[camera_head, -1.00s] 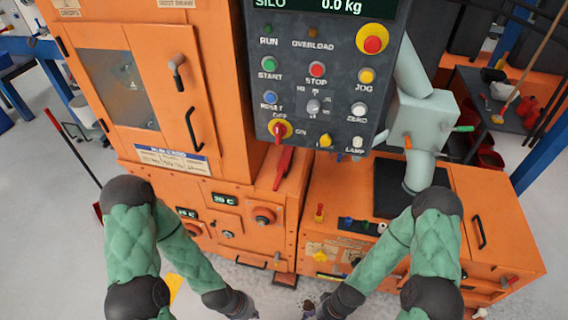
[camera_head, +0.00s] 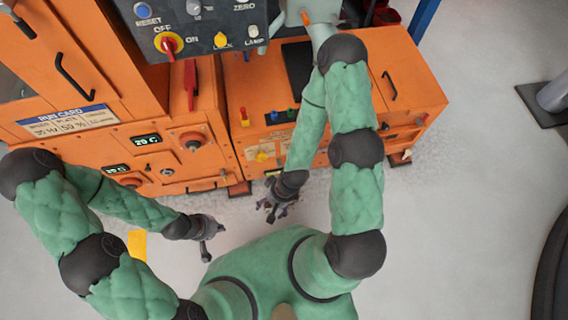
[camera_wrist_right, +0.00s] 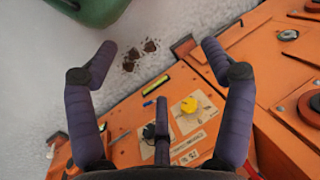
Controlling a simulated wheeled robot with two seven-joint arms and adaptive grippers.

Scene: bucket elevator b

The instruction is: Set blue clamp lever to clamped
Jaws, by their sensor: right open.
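I cannot tell for certain which part is the blue clamp lever. In the right wrist view a small blue piece (camera_wrist_right: 148,103) lies near the yellow knob. My right gripper (camera_head: 276,210) is open and empty, low in front of the orange cabinet; its spread fingers also show in the wrist view (camera_wrist_right: 158,50). My left gripper (camera_head: 206,248) hangs over the floor, apart from the machine; its finger state is unclear.
A yellow knob (camera_wrist_right: 188,104) is on the cabinet face. A grey-green chute stands behind my right arm.

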